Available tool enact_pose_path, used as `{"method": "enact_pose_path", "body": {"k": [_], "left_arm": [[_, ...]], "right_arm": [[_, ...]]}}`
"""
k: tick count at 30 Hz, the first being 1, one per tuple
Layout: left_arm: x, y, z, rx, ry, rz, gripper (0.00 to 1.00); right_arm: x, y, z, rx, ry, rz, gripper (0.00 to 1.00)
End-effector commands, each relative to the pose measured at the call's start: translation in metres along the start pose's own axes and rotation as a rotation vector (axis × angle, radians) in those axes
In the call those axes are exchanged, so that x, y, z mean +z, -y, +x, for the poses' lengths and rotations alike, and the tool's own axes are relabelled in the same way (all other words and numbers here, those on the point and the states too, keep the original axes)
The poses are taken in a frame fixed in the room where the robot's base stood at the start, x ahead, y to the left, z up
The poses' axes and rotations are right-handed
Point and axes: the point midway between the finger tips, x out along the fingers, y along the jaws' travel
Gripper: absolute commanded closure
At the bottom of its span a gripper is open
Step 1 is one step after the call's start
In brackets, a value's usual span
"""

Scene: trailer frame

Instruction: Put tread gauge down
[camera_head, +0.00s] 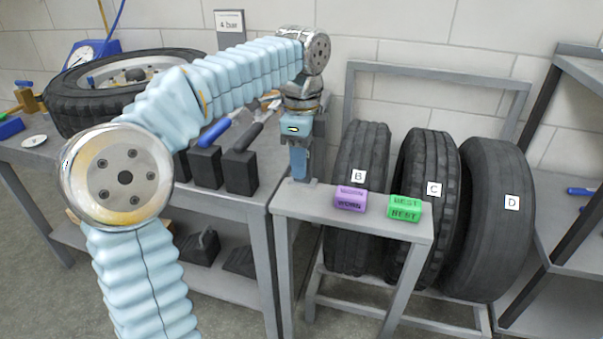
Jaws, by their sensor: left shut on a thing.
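My left gripper (299,160) points down over the left end of the narrow grey stand (390,222). It is shut on the tread gauge, which I can barely make out between the fingers. The fingertips are at or just above the stand's top; I cannot tell whether the gauge touches it. On the stand to the right lie a purple block marked WORN (350,198) and a green block marked BEST (405,208). My right gripper is not in view.
Tyres B (368,150), C (436,150) and D (505,258) stand in a rack behind the stand. A workbench at left holds a wheel (62,110) and black holders (240,172) with tools. A shelf (590,75) stands at right.

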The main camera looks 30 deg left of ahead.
Motion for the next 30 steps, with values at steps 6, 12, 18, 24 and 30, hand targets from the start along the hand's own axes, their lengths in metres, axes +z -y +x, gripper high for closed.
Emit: {"method": "enact_pose_path", "body": {"k": [6, 12, 18, 24, 30], "left_arm": [[0.0, -0.001, 0.031, 0.002, 0.001, 0.0, 1.0], [0.0, -0.001, 0.03, 0.001, 0.0, -0.001, 1.0], [0.0, -0.001, 0.033, 0.002, 0.0, -0.001, 0.58], [0.0, -0.001, 0.033, 0.002, 0.0, -0.001, 0.44], [0.0, -0.001, 0.03, 0.002, 0.0, -0.001, 0.44]], "right_arm": [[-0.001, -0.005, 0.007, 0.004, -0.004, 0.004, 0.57], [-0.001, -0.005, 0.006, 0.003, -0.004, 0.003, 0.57], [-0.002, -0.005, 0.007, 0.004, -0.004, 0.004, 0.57], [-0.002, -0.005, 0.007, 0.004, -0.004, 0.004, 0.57], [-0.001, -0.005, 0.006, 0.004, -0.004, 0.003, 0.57]]}}
